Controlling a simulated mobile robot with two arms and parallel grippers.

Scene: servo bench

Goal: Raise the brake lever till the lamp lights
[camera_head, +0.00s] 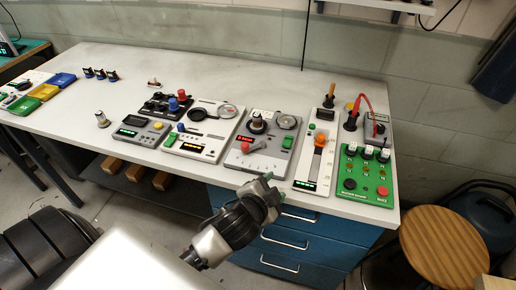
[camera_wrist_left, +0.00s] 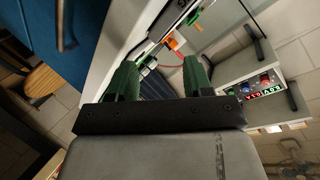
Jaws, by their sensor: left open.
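A lever with an orange handle (camera_head: 320,141) stands on a tall white panel (camera_head: 308,172) near the bench's right end. A small green round lamp or button (camera_head: 312,127) is beside it; I cannot tell whether it is lit. A grey panel to its left has a red-knobbed handle (camera_head: 246,147). No label I can read says which is the brake lever. My left gripper (camera_head: 268,181) is at the bench's front edge, in front of the grey panel, apart from both handles. In the left wrist view its green fingers (camera_wrist_left: 160,80) are open and empty. An orange part (camera_wrist_left: 172,44) shows beyond them.
A green panel (camera_head: 348,180) with several knobs and a red button stands right of the white panel, with a red cable (camera_head: 367,103) above. More instrument panels (camera_head: 205,145) are to the left. Blue drawers (camera_head: 310,240) are below the bench. A stool (camera_head: 443,243) stands at right.

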